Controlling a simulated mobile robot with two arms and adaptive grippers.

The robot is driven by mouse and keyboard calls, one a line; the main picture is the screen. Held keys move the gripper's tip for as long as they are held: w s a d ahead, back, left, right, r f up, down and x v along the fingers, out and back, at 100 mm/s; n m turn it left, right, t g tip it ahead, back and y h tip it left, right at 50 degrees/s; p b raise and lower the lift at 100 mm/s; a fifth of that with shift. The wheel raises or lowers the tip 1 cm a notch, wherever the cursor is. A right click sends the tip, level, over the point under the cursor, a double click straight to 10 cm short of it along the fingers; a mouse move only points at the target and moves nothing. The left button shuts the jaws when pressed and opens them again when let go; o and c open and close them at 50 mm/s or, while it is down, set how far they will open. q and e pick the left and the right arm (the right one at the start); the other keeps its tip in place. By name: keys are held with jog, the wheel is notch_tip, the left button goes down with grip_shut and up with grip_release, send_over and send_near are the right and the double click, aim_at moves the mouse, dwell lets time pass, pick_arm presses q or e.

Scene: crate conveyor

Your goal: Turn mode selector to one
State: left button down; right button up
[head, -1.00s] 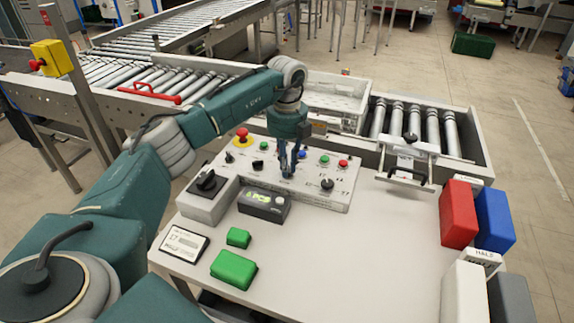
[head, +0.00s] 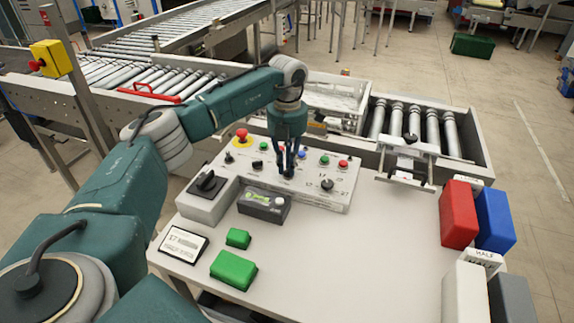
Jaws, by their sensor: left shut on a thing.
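The sloped grey control panel (head: 318,198) stands at the back of the table, with several buttons and knobs. My left gripper (head: 288,174) points down at the middle of the panel, its dark fingers shut on a small selector knob there. The fingers hide most of that knob, so I cannot tell its setting. To its right is a black rotary knob (head: 327,185) with markings around it. The labels are too small to read. My right gripper is not in view.
A red mushroom button (head: 241,135) stands at the panel's left. A black display box (head: 264,205) sits in front. Green blocks (head: 233,270) lie on the white table (head: 350,270). Red and blue blocks (head: 458,214) stand at its right. A crate (head: 340,97) is behind.

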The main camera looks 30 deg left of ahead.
pick_arm(q)
jog(key=shift+w+m, duration=0.15)
jog(key=shift+m, duration=2.05)
jog(key=shift+r, duration=0.1)
jog(key=c, duration=1.7)
grip_release()
notch_tip(320, 180, up, 12)
